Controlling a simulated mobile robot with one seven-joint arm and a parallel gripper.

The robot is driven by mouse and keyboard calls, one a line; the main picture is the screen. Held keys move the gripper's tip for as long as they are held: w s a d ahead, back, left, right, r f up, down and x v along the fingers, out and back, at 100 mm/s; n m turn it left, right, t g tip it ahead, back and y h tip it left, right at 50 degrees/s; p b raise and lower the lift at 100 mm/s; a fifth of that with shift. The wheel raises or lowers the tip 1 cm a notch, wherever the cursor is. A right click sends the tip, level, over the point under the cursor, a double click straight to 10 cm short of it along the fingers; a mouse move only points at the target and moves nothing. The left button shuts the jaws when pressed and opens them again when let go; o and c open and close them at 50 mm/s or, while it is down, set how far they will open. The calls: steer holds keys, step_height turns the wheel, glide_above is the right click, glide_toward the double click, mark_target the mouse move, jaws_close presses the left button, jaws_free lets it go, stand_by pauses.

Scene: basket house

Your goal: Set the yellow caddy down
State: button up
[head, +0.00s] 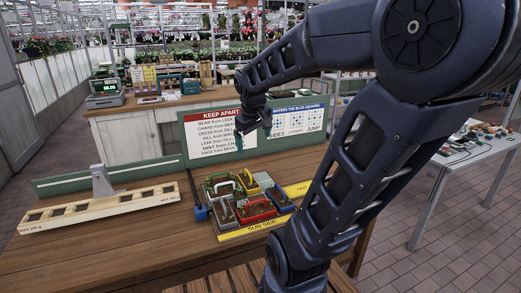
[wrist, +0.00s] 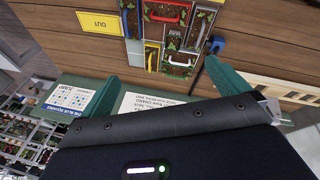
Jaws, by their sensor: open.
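The yellow caddy (head: 264,179) stands in the back part of the cluster of planted caddies on the wooden table, beside the green caddy with a white handle (head: 222,186). It also shows in the wrist view (wrist: 152,56) as a narrow yellow-edged box at the top centre. My gripper (head: 253,137) is up in front of the sign boards, behind and above the caddies. In the wrist view its two teal fingers (wrist: 166,86) are wide apart with nothing between them. The caddy is apart from the fingers.
A red caddy (head: 258,208) and a blue caddy (head: 281,197) stand close by. A yellow "SUN SIDE" strip (head: 258,229) runs along the front. A slotted wooden rack (head: 100,208) lies left. Sign boards (head: 212,133) stand at the table's back. Bare tabletop lies front left.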

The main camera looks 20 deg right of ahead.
steer(key=s+a+m+t+y, duration=0.1)
steer(key=s+m, duration=0.2)
steer(key=s, duration=0.6)
steer(key=shift+a+r+m+y, duration=0.15)
steer(key=shift+a+m+y, duration=0.15)
steer(key=shift+m, duration=0.1)
